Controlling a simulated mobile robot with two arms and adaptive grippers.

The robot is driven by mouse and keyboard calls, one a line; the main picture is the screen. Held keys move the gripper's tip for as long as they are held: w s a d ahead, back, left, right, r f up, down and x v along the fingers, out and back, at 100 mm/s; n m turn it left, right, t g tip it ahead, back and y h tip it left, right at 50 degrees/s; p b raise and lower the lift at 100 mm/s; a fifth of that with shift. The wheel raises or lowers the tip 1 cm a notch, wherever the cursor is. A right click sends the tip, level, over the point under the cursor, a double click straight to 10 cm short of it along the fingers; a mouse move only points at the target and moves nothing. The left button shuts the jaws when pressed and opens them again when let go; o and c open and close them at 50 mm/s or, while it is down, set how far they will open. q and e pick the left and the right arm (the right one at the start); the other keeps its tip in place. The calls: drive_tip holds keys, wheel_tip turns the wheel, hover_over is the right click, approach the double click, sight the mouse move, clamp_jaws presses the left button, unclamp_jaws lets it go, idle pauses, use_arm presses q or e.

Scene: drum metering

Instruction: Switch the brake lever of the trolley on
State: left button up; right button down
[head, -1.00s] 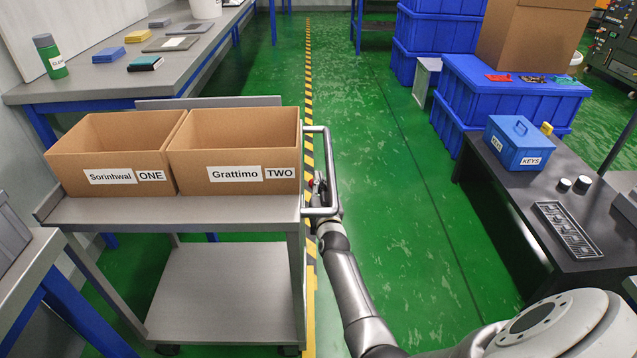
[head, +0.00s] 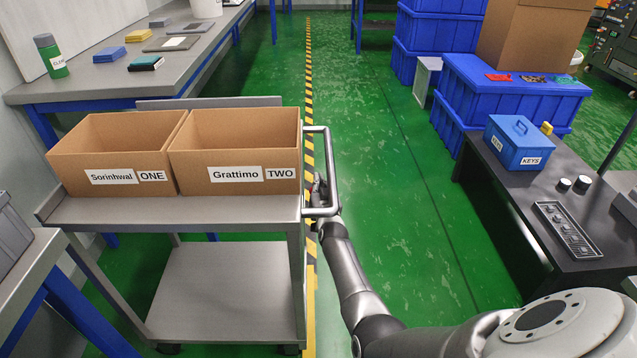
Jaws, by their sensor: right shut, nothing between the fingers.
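The grey metal trolley (head: 225,212) stands at the left centre, with a looped push handle (head: 331,165) on its right side. My right gripper (head: 319,187) is at that handle, partly behind its bars. It is shut with nothing in it. The brake lever is not clearly visible; a red part that showed earlier by the gripper cannot be made out now. Whether the gripper touches the lever or handle I cannot tell. My left gripper is not in view.
Two open cardboard boxes, Sorinhwal ONE (head: 115,155) and Grattimo TWO (head: 235,152), stand on the trolley's top. A workbench (head: 95,85) is behind it. A black table (head: 560,215) with a blue keys box (head: 519,143) is at right. Green floor between is clear.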

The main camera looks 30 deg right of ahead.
drive_tip(key=shift+s+a+f, duration=0.1)
drive_tip(key=shift+f, duration=0.05)
idle(0.4)
drive_tip(key=v, duration=1.1)
drive_tip(key=shift+s, duration=0.4)
drive_tip(key=shift+a, duration=0.15)
